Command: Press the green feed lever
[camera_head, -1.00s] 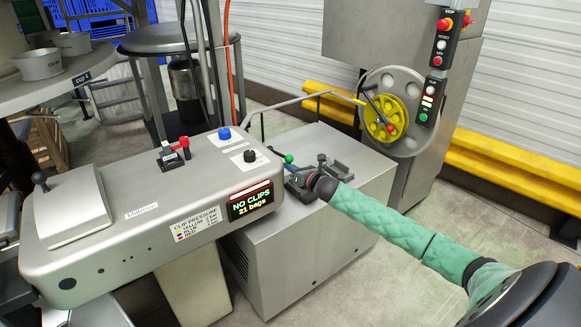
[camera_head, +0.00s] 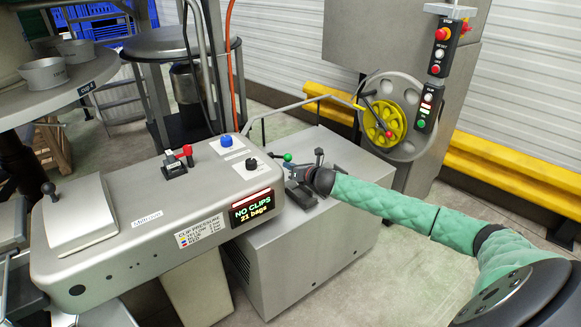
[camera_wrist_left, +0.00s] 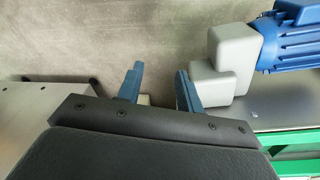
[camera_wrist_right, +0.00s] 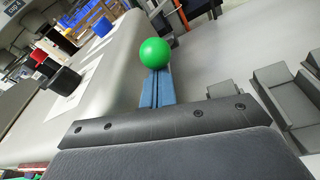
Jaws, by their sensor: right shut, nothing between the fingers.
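The green feed lever's round knob (camera_head: 287,157) sticks out on a thin rod from the right side of the grey console (camera_head: 110,235), behind the display. My right gripper (camera_head: 291,168) is at the knob, just below it in the head view.
The display (camera_head: 251,207) reads "NO CLIPS, 21 bags". A red-handled switch (camera_head: 178,160), a blue button (camera_head: 226,140) and a black knob (camera_head: 251,164) sit on the console. A grey metal cabinet (camera_head: 310,260) stands below my right gripper. A yellow reel (camera_head: 383,122) is behind.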

